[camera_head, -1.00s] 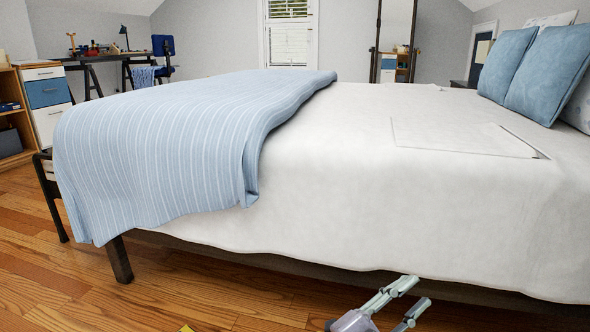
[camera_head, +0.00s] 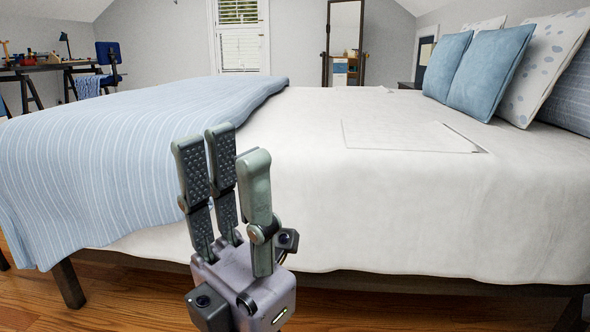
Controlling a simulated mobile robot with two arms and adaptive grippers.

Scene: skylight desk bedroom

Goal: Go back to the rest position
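My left gripper (camera_head: 231,148) stands upright in front of the bed at the lower middle of the head view. Its grey fingers point up and are spread, with a clear gap between the paired fingers and the single one. Nothing is held between them. The gripper covers part of the striped blue blanket and the white bedding behind it; I cannot tell how near it is to them. My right gripper is not in view.
The bed's white bedding (camera_head: 330,215) fills the middle and right. A striped blue blanket (camera_head: 90,170) hangs over the left part. A flat white sheet-like item (camera_head: 410,137) and blue pillows (camera_head: 490,70) lie on the bed. Wooden floor (camera_head: 125,300) shows low at left.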

